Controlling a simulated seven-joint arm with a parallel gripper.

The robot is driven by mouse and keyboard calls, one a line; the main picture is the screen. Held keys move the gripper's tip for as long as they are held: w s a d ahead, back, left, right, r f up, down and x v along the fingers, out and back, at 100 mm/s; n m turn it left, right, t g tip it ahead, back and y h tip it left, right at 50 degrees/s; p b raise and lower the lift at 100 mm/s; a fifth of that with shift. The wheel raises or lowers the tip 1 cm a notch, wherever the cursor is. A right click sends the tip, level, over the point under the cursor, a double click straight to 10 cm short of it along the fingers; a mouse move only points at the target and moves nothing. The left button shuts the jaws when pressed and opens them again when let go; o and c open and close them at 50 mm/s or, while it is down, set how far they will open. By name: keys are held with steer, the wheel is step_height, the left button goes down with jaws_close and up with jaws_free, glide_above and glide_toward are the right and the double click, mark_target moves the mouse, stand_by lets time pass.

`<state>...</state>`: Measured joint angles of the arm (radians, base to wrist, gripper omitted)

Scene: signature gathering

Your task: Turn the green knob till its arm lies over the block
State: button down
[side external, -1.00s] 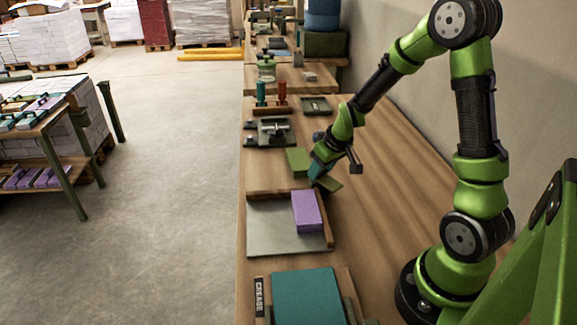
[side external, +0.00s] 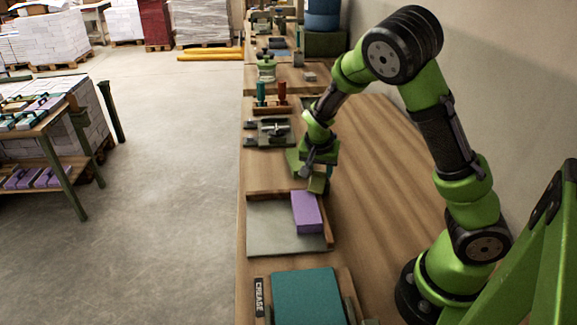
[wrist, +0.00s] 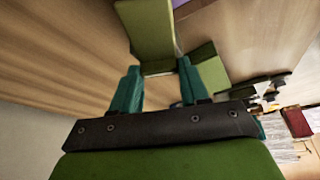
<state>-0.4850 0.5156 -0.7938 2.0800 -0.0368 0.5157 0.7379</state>
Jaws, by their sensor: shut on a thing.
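My gripper (side external: 318,172) is low over the workbench, just beyond the tray. In the wrist view its two teal fingers (wrist: 157,72) are shut on a green slab-like piece (wrist: 148,28); this piece also shows in the side view (side external: 317,185). A second green piece (side external: 293,160) is on the bench just left of the gripper, partly hidden; it also shows behind a finger in the wrist view (wrist: 212,76). A purple block (side external: 307,212) lies on the grey tray (side external: 270,230) nearer the camera. I cannot make out a green knob with an arm near the gripper.
The tray has wooden rails (side external: 268,194) at its far and right sides. A teal pad (side external: 306,296) lies nearer the camera. Dark clamp-like fixtures (side external: 274,132) and a rack with two handles (side external: 271,107) stand beyond. The bench right of the gripper is clear.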

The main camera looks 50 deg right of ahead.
steer(key=m+g, duration=0.1)
steer(key=m, duration=0.3)
steer(key=shift+w+a+m+g, duration=0.1)
steer(key=shift+m+g, duration=0.3)
stand_by(0.4)
steer(key=c, duration=0.6)
jaws_free()
steer(key=shift+o, duration=0.2)
steer(key=v, duration=1.7)
steer(key=shift+a, duration=0.15)
steer(key=shift+f, duration=0.2)
